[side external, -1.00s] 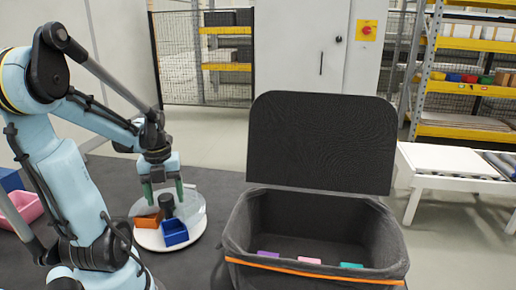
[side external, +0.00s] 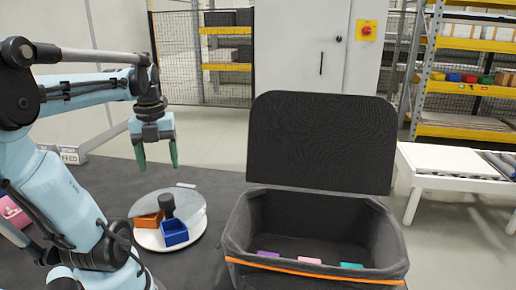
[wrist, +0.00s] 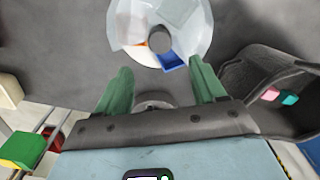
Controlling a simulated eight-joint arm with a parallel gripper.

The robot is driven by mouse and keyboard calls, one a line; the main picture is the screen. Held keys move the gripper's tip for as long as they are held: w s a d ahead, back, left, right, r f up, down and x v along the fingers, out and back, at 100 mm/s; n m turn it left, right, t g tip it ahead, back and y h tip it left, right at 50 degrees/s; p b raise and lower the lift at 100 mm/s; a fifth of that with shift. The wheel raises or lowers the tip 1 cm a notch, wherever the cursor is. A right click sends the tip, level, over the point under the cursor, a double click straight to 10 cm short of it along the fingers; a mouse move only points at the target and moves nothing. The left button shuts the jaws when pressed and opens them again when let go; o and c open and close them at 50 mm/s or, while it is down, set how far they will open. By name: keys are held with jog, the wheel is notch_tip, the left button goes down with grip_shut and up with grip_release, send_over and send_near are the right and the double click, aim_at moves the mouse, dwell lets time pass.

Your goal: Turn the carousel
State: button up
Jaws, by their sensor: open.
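The carousel (side external: 151,241) is a round white turntable on the dark table, with a clear cover and a dark central knob (side external: 167,203). An orange bin (side external: 149,221) and a blue bin (side external: 174,233) sit on it. It also shows at the top of the wrist view (wrist: 196,22), with the dark knob (wrist: 159,39) in its middle. My gripper (side external: 158,165) is above the carousel, fingers pointing down, apart from it. Its green fingers are spread with nothing between them, as the wrist view also shows (wrist: 160,88).
A large dark fabric bin (side external: 316,240) with a raised lid (side external: 322,140) stands right of the carousel and holds several small coloured pieces. A pink container (side external: 12,213) is at the far left. The table behind the carousel is clear.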

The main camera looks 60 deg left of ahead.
jog(key=shift+r, duration=0.95)
